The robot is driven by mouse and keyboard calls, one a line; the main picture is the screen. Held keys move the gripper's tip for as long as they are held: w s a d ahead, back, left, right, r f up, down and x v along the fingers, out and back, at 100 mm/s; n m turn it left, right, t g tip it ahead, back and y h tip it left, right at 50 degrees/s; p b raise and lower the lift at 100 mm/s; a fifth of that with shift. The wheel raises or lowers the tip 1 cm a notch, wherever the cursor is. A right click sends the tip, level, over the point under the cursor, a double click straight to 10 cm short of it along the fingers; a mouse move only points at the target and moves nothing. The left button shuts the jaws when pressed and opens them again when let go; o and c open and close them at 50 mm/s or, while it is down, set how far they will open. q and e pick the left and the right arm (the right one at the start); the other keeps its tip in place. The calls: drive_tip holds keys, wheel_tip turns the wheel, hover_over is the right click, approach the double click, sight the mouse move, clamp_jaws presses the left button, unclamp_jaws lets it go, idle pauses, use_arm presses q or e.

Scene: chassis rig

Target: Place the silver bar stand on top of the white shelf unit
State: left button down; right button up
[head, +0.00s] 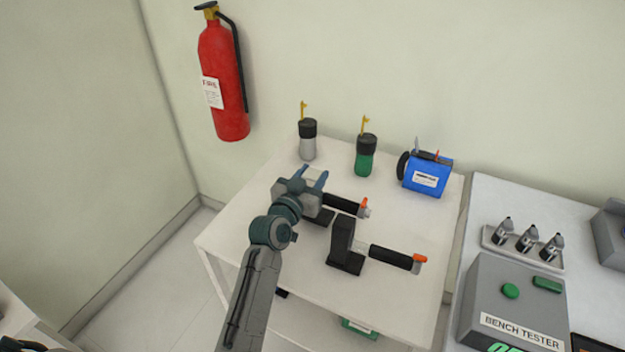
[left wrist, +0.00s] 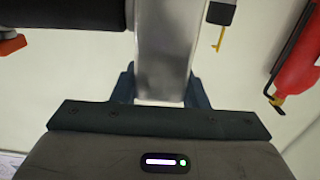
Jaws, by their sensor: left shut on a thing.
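The silver bar stand shows in the left wrist view as a silver upright (left wrist: 162,45) between the fingers of my left gripper (left wrist: 160,90), which is shut on it. In the head view my left gripper (head: 312,180) hides most of the upright. The stand's black bar (head: 343,205), with an orange tip, points right, and a dark base shows below the gripper. The stand is over the top of the white shelf unit (head: 255,235); I cannot tell whether its base touches. My right gripper is not in view.
A black bar stand (head: 344,247) stands close in front. Behind are a grey-and-black bottle (head: 307,140), a green bottle (head: 364,158) and a blue box (head: 428,175). A fire extinguisher (head: 222,85) hangs on the wall. A bench tester (head: 510,300) sits on the right-hand table.

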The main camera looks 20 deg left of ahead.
use_arm(q)
drive_tip(key=shift+s+f, duration=0.1)
drive_tip(key=shift+f, duration=0.65)
drive_tip(key=c, duration=0.8)
unclamp_jaws()
drive_tip(key=shift+c, duration=0.2)
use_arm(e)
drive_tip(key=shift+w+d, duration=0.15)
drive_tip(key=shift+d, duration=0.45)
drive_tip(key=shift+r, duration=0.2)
use_arm(q)
drive_tip(key=s+a+b, duration=0.2)
drive_tip(key=s, duration=1)
drive_tip(key=shift+a+b, duration=0.15)
drive_tip(key=shift+b, duration=0.15)
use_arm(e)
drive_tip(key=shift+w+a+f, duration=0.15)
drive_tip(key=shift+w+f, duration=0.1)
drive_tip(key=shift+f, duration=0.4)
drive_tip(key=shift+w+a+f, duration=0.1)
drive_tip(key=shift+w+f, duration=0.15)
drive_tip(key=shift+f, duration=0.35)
use_arm(q)
drive_tip(key=shift+w, duration=0.1)
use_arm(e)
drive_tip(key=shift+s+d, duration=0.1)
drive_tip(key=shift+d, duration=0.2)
